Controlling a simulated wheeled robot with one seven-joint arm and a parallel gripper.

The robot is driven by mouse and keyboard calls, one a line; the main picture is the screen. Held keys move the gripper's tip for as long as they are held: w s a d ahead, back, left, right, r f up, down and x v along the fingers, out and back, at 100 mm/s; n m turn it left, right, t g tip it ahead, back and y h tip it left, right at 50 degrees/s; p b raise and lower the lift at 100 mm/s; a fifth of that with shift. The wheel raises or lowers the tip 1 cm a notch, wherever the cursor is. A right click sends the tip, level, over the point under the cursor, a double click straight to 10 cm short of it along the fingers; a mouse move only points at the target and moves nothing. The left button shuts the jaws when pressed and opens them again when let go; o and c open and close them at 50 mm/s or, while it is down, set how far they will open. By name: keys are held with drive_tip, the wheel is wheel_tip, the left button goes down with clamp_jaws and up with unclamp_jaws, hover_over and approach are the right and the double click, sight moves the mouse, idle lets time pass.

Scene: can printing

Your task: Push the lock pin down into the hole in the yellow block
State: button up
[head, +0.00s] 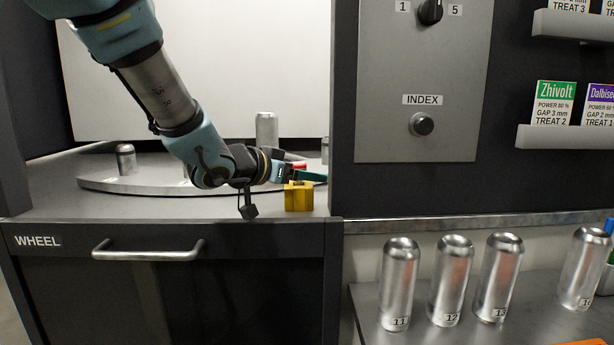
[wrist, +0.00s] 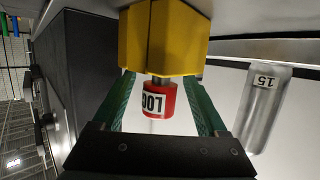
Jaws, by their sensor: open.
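The yellow block (head: 298,197) stands at the front right edge of the wheel deck. It fills the top middle of the wrist view (wrist: 165,42). The lock pin has a red head (wrist: 158,100) with a white label, partly readable as "LOC". A short length of its metal shaft shows between the red head and the block. In the head view, a bit of red (head: 299,165) shows behind my gripper. My gripper (wrist: 160,80) is open, its green fingers on either side of the red head with gaps to it. In the head view my gripper (head: 308,176) is just above and behind the block.
A can labelled 15 (wrist: 264,105) stands right of my fingers in the wrist view. Cans stand on the round wheel (head: 110,182), including a short one (head: 126,159). A grey control panel (head: 420,110) is right of the block. Several cans (head: 397,285) stand on the right shelf.

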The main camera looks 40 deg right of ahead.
drive_tip(key=v, duration=0.9)
drive_tip(key=shift+a+r+b, duration=0.1)
drive_tip(key=shift+a+b, duration=0.1)
drive_tip(key=shift+b, duration=0.1)
drive_tip(key=shift+a, duration=0.15)
